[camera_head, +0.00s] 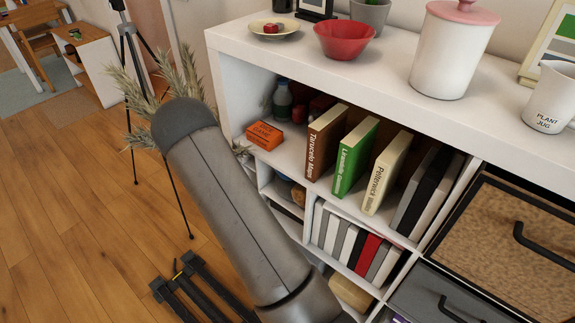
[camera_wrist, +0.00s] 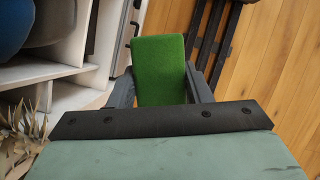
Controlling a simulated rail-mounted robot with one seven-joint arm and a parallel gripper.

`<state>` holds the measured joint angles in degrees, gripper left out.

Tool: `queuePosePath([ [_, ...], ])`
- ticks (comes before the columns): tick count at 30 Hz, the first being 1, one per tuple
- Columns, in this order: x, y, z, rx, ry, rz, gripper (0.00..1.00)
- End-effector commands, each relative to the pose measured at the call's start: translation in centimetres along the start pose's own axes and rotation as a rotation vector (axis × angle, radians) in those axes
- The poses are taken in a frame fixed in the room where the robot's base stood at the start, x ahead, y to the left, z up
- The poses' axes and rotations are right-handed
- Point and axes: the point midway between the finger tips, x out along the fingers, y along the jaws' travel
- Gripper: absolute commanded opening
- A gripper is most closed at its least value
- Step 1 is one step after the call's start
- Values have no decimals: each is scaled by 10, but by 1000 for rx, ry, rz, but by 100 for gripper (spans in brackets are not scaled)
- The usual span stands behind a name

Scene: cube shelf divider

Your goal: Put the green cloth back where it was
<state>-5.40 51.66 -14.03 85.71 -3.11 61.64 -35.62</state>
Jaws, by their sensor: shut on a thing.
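The green cloth (camera_wrist: 158,68) shows in the wrist view as a flat, upright rectangular piece between the two dark fingers of my gripper (camera_wrist: 160,88). My gripper is shut on it and holds it beside the shelf unit (camera_wrist: 62,72), with wooden floor visible beyond. In the head view my grey arm hides the gripper and the cloth. The white cube shelf (camera_head: 235,95) fills the right of the head view, with books, boxes and drawers in its compartments.
A red bowl (camera_head: 345,42), a white canister (camera_head: 452,55) and a plant jug (camera_head: 550,98) stand on the shelf top. An orange box (camera_head: 264,135) sits in the upper left compartment beside books. Dried plants (camera_head: 150,92) and a tripod (camera_head: 127,40) stand left of the shelf. Floor at left is open.

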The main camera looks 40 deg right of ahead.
Motion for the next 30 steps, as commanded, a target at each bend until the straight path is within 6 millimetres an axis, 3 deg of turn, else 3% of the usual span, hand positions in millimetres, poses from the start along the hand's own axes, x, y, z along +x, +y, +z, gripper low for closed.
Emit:
queuePosePath([
  [1, -9, 26, -2, -71, 8, 40, 12],
  [3, -34, 53, 6, -176, 7, 84, 12],
  [6, -63, 81, 20, -293, 4, 131, 12],
  [12, -94, 106, 41, -404, -1, 169, 12],
  [16, -90, 117, 62, -414, -3, 171, 12],
  [30, -48, 168, 161, -413, -2, 170, 12],
])
